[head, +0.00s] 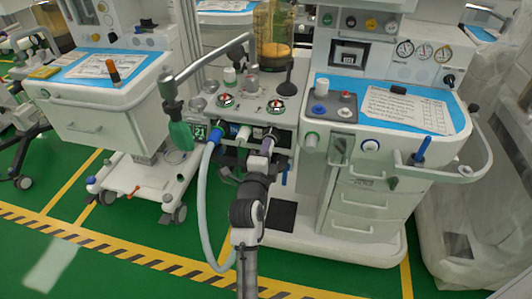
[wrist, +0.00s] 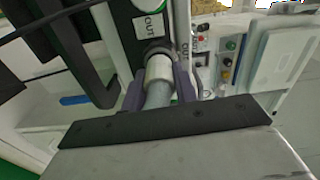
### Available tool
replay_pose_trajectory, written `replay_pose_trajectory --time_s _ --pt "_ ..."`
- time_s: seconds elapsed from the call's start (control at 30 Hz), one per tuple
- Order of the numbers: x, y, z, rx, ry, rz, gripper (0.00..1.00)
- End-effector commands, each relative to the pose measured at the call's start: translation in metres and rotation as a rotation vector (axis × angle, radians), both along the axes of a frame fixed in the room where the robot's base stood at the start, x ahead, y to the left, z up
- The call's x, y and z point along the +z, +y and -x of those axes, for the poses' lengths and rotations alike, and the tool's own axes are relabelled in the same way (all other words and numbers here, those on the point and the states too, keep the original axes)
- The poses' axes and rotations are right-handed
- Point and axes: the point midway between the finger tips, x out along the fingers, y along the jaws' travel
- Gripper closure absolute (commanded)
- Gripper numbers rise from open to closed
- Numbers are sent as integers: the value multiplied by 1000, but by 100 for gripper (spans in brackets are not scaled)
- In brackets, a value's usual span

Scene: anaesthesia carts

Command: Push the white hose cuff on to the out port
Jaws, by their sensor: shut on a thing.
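In the wrist view, the white hose cuff (wrist: 158,69) sits between the two purple-grey fingers of my gripper (wrist: 159,80), which is shut on it. The grey hose (wrist: 158,96) runs back from the cuff towards the camera. The cuff's far end is at the dark ring of the out port (wrist: 154,47), under the OUT label (wrist: 149,26), roughly in line with it. I cannot tell how far it is over the port. In the head view, my gripper (head: 268,146) is at the front of the machine, and its fingers hide the held cuff.
A blue cuff (head: 215,135) sits on a port left of my gripper, its pale hose (head: 204,200) looping down towards the floor. A drawer unit (head: 365,205) stands close on the right.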

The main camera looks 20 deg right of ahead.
Motion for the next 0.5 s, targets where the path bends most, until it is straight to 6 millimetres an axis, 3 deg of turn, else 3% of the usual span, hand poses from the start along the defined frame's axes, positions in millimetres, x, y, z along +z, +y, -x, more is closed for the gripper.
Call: replay_pose_trajectory --time_s 0.27,0.3,0.5 --pt "0 -4 -6 0 -1 -1 93" --pt "0 -4 -6 0 -1 -1 68" --pt "0 -4 -6 0 -1 -1 46"
